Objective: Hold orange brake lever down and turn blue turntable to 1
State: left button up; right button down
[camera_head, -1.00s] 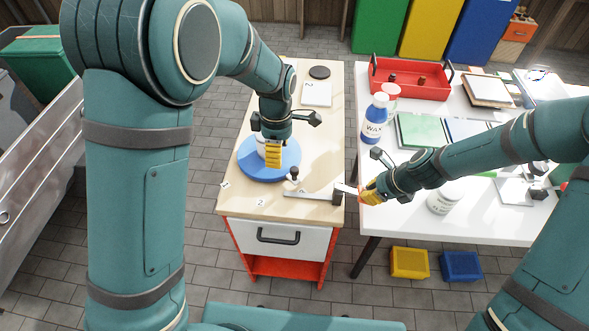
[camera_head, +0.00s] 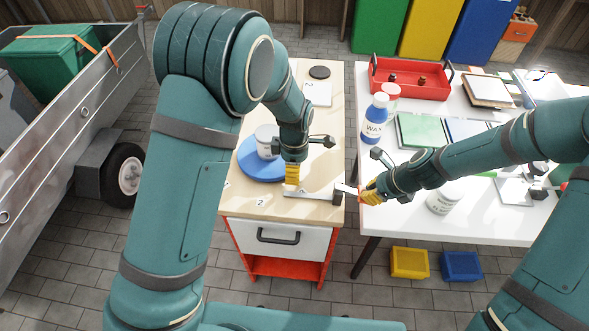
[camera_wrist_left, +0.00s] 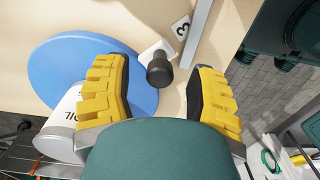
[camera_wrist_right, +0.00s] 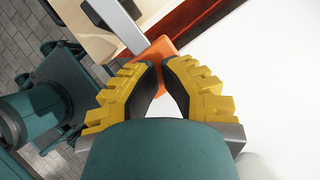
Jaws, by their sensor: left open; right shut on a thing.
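The blue turntable (camera_head: 250,168) lies on the wooden bench top and carries a white jar (camera_head: 266,138). In the left wrist view, a pale tab with a dark knob (camera_wrist_left: 160,70) sticks out at the turntable (camera_wrist_left: 60,65) rim, near the number 3 label (camera_wrist_left: 181,28). My left gripper (camera_head: 291,184) is open, its fingers on either side of the knob in that view; contact cannot be told. In the head view the gripper hides the knob. My right gripper (camera_head: 366,193) is shut on the orange brake lever end (camera_wrist_right: 157,52), right of the bench.
A number 2 label (camera_head: 260,202) lies near the bench's front edge, and another label (camera_head: 226,185) is farther left. A grey bar (camera_head: 312,194) runs along the front. The white table (camera_head: 400,222) at the right holds a blue-and-white bottle (camera_head: 375,118) and a red tray (camera_head: 410,90).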

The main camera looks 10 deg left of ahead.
pick_arm(q)
jog(key=shift+f, duration=0.5)
grip_shut()
jog(key=shift+s+a, duration=0.1)
jog(key=shift+a, duration=0.05)
